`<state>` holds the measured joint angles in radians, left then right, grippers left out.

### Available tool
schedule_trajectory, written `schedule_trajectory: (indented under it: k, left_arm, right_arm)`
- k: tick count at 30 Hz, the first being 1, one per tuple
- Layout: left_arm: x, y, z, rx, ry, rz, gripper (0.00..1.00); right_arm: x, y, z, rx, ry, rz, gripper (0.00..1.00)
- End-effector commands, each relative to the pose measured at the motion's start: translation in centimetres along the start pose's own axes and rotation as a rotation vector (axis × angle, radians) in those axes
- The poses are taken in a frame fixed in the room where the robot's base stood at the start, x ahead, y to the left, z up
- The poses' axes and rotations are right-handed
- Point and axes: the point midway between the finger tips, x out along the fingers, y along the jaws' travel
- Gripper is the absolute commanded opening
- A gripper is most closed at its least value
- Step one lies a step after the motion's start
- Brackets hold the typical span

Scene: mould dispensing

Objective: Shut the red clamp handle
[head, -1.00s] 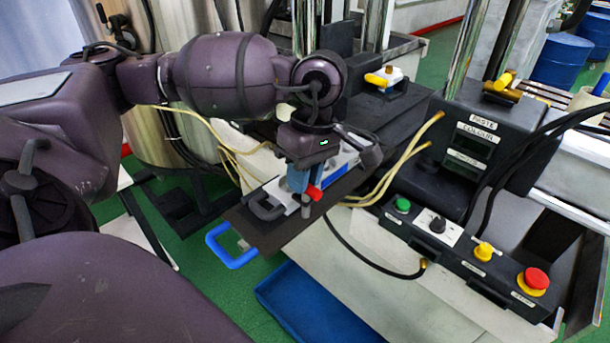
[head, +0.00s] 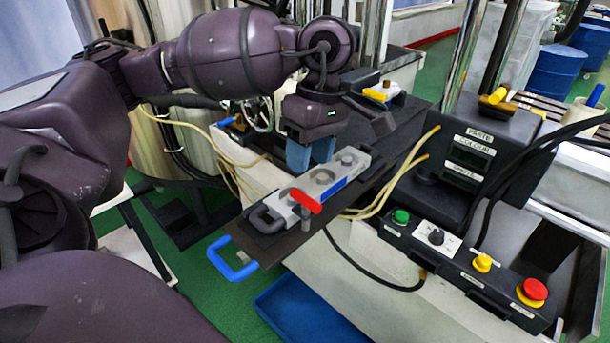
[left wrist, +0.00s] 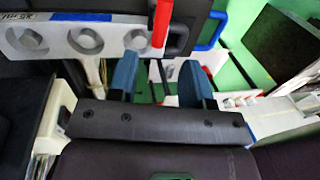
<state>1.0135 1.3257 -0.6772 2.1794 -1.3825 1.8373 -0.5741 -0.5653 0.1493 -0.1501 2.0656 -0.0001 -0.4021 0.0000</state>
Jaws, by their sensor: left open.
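The red clamp handle (head: 305,201) is a short red bar near the front end of a pale mould plate (head: 348,163) with round cavities. In the left wrist view the red handle (left wrist: 162,22) stands upright in the picture at the plate's right part. My left gripper (head: 310,154) has blue fingers and is behind the handle in the head view, near the plate's left long edge, apart from the handle. In the left wrist view its fingers (left wrist: 158,80) are spread with nothing between them. My right gripper is not in view.
The plate lies on a dark board with a blue handle (head: 232,260) at its front. A dark grip (head: 262,220) sits at the plate's near end. Yellowish hoses, a button box (head: 455,262) and a dispenser lie to the right. A blue tray (head: 315,308) is below.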

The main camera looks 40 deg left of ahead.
Motion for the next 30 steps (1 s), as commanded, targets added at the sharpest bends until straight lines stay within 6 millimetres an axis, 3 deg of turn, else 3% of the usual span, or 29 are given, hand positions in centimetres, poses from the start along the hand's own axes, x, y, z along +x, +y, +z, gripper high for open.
schedule_trajectory:
  k: [3,9,30]
  left_arm:
    - [-2.0,0.0,0.0,0.001,-0.001,0.004,0.45]
    - [-3.7,0.0,0.0,0.0,0.0,0.001,0.45]
    - [-4.0,0.0,0.0,0.001,0.0,0.0,0.45]
  right_arm:
    - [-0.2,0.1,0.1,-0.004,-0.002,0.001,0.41]
    - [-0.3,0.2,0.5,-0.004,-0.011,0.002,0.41]
    - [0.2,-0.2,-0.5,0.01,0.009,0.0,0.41]
